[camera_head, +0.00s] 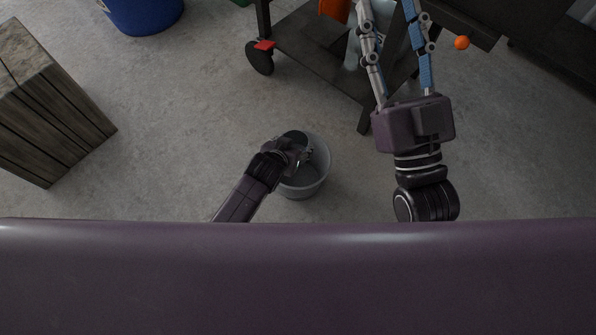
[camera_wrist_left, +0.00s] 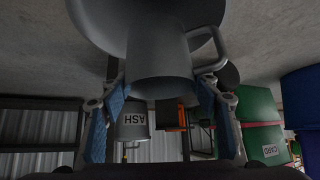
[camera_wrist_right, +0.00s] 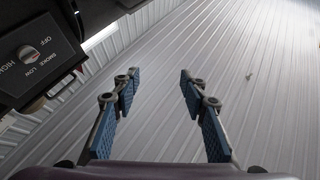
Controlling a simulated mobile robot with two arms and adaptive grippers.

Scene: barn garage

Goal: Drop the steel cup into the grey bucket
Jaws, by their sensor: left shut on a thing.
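The grey bucket (camera_head: 313,181) stands on the concrete floor in the middle of the head view. My left gripper (camera_head: 302,152) is above its opening and covers part of it. In the left wrist view the steel cup (camera_wrist_left: 160,62), with a handle on its right, is between the fingers of my left gripper (camera_wrist_left: 165,90), which is shut on it. The grey bucket's rounded wall (camera_wrist_left: 110,22) shows behind the cup. In the head view the hand mostly hides the cup. My right gripper (camera_head: 390,12) is open and empty; its spread fingers also show in the right wrist view (camera_wrist_right: 160,82).
A dark wheeled cart (camera_head: 318,62) stands behind the bucket, close to my right gripper. A wooden block (camera_head: 45,105) is at left, and a blue container (camera_head: 142,12) at the back. A small orange ball (camera_head: 462,42) is at upper right. Floor left of the bucket is clear.

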